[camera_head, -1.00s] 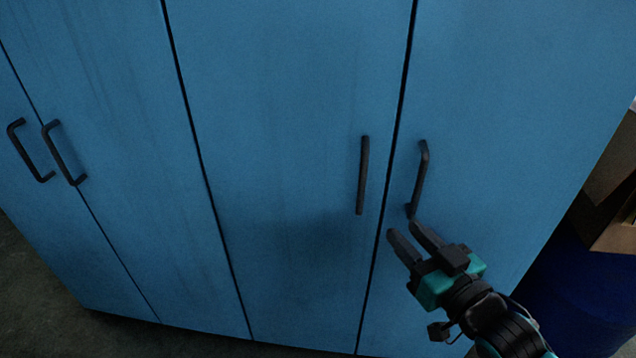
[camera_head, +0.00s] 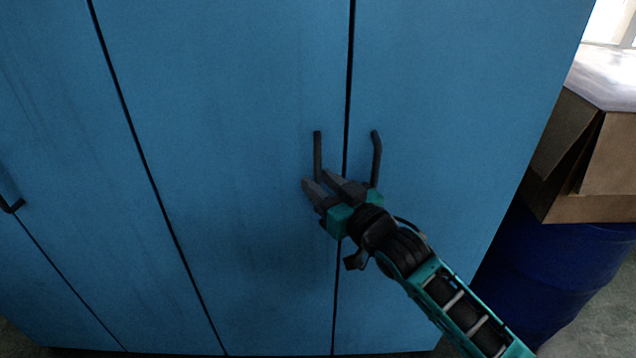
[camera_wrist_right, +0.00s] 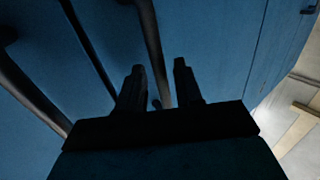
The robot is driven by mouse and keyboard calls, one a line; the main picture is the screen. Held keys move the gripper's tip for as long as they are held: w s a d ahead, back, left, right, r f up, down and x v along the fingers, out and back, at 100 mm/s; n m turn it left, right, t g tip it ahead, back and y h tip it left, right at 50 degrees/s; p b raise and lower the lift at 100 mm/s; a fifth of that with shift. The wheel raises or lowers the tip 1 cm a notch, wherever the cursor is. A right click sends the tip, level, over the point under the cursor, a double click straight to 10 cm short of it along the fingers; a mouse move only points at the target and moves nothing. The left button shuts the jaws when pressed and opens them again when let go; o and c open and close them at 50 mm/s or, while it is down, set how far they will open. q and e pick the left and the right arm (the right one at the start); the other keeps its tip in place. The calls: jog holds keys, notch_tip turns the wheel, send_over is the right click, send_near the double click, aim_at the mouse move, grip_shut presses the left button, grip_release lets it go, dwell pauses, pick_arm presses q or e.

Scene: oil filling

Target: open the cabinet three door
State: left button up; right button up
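The blue cabinet (camera_head: 220,80) fills most of the head view, its doors shut. Two dark upright bar handles flank a door seam: a left handle (camera_head: 317,150) and a right handle (camera_head: 376,155). No label shows which door is number three. My right gripper (camera_head: 316,181) is open at the lower part of the left handle. In the right wrist view, a handle (camera_wrist_right: 150,40) runs down toward the gap between the open fingers (camera_wrist_right: 160,85); contact cannot be told. Another handle (camera_wrist_right: 28,90) is at the left there. My left gripper is out of view.
A cardboard box (camera_head: 600,165) sits on a blue drum (camera_head: 550,270) right of the cabinet. Another handle (camera_head: 10,195) shows at the far left edge. My right forearm comes in from the lower right.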

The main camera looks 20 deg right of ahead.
jog(key=shift+w+a, duration=0.25)
jog(key=shift+w, duration=0.4)
jog(key=shift+c, duration=0.2)
grip_shut()
